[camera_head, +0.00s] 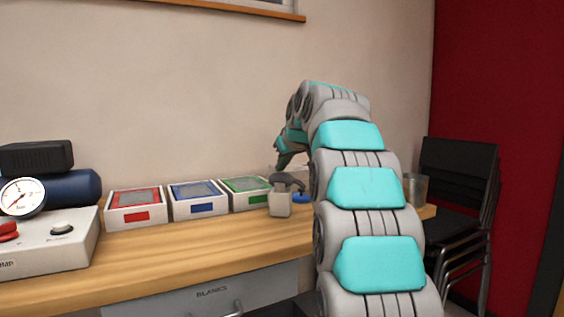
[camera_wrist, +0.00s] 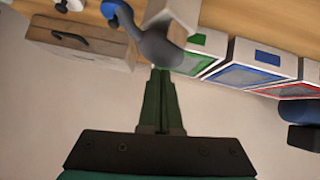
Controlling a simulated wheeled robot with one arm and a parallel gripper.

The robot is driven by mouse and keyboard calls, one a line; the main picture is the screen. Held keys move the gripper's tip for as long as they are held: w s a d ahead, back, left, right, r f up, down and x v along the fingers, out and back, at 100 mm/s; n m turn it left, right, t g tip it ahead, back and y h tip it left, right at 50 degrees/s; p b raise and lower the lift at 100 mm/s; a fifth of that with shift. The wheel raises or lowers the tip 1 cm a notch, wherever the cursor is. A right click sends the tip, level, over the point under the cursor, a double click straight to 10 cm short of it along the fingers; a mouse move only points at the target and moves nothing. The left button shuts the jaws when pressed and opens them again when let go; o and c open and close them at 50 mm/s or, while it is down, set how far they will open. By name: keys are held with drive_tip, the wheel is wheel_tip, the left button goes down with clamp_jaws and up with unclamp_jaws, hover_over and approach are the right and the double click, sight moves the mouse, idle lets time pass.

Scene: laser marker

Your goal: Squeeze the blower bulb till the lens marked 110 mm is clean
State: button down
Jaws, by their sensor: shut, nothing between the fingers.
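My gripper (camera_head: 279,165) is above the back of the bench, and its dark fingers are together and empty in the wrist view (camera_wrist: 160,78). A dark grey, rounded, curved thing (camera_wrist: 158,48), possibly the blower bulb, is right by the fingertips; I cannot tell whether they touch it. It also shows below my gripper in the head view (camera_head: 290,179), by a pale block (camera_head: 279,204). A blue part (camera_wrist: 117,12) is at its far end in the wrist view and shows low on the bench in the head view (camera_head: 301,197). No 110 mm marking is readable.
Trays with red (camera_head: 136,209), blue (camera_head: 198,200) and green (camera_head: 244,193) labels line the wall. A white pump unit (camera_head: 50,245) with a gauge (camera_head: 21,197) stands left. A metal cup (camera_head: 418,190) stands right. The wrist view shows a handled box (camera_wrist: 80,44). The front bench is clear.

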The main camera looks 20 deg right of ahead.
drive_tip(key=shift+f, duration=0.1)
wheel_tip(320, 180, down, 2)
drive_tip(key=shift+b, duration=0.75)
drive_tip(key=w+r+p+v, duration=0.1)
drive_tip(key=w+r+v, duration=0.1)
drive_tip(key=v, duration=1.1)
drive_tip(key=shift+a+r, duration=0.15)
drive_tip(key=shift+r, duration=0.15)
drive_tip(key=shift+s, duration=0.1)
